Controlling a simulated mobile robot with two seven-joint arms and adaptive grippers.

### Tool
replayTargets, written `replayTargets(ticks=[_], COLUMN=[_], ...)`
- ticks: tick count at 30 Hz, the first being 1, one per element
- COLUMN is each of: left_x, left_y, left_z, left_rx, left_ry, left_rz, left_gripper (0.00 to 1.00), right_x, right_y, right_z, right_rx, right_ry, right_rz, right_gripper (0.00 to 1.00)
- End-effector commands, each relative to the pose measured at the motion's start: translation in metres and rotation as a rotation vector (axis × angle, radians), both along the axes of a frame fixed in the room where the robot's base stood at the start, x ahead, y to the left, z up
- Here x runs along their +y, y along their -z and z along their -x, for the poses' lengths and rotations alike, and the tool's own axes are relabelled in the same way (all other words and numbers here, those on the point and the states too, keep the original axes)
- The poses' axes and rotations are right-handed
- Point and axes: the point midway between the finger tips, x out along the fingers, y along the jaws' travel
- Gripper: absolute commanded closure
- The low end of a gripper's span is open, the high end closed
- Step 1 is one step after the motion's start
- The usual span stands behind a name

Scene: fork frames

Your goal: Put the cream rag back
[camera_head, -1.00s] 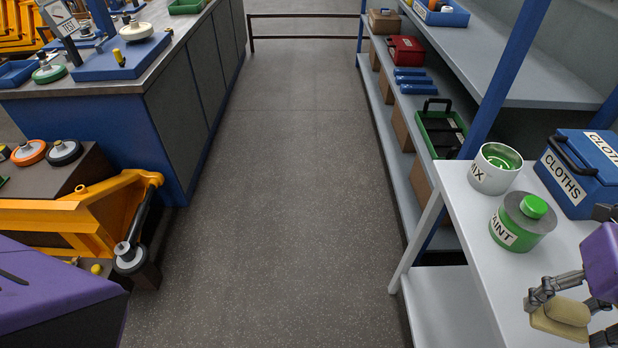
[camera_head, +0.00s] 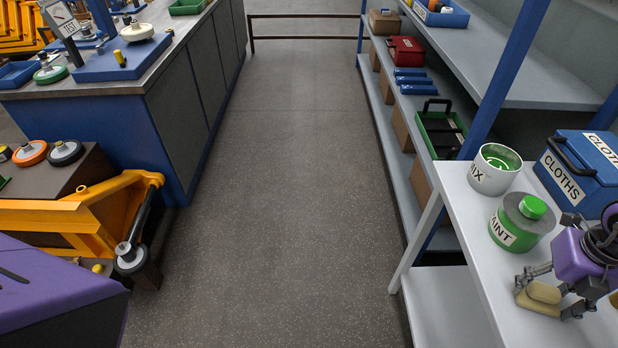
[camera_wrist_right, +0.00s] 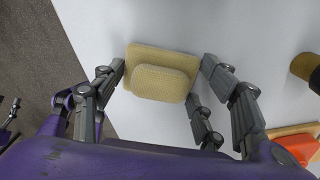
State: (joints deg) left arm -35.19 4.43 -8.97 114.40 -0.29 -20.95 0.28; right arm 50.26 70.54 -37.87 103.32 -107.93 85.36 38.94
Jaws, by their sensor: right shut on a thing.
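The cream rag (camera_head: 537,300), a folded pad with a smaller raised layer, is in my right gripper (camera_head: 544,287) over the white table's near part. In the right wrist view the rag (camera_wrist_right: 160,84) sits between the two fingers of my right gripper (camera_wrist_right: 163,70), shut on it. I cannot tell whether the rag touches the table. A blue box marked CLOTHS (camera_head: 565,185), with a black handle, stands farther back on the table. A small jointed grey piece at the wrist view's left edge may be my left gripper (camera_wrist_right: 9,112); its jaws are unclear.
A green-lidded paint tin (camera_head: 507,240) stands close behind the rag, and a white MIX pot (camera_head: 487,178) is beyond it. The white table (camera_head: 462,218) has bare surface at its left front. A blue shelf post (camera_head: 510,65) rises behind. Open floor (camera_head: 280,220) lies left.

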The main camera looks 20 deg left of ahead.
Motion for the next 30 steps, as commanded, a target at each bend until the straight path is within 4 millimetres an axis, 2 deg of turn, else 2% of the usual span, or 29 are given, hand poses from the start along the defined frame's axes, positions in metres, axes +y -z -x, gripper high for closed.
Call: replayTargets(ticks=[11,12,15,25,30], left_x=[0.000,0.000,0.000,0.000,0.000], left_y=[0.002,0.001,0.001,0.002,0.001], left_z=[-0.001,-0.002,-0.001,-0.001,-0.001], left_rx=[-0.002,-0.002,-0.001,0.001,-0.001], left_ry=[0.002,0.002,0.002,0.002,0.001], left_rz=[0.000,0.000,0.000,0.000,0.000], left_gripper=[0.37,0.37,0.37,0.37,0.37], right_x=[0.000,0.000,0.000,0.000,0.000], right_y=[0.005,0.004,0.003,0.002,-0.012], right_z=[0.000,0.000,0.000,0.000,-0.001], right_rx=[-0.001,-0.001,-0.002,-0.002,-0.005], right_ry=[0.001,0.001,0.001,0.001,0.000], right_rz=[0.000,0.000,0.000,0.000,-0.001], right_gripper=[0.73,0.29,0.16,0.16,0.16])
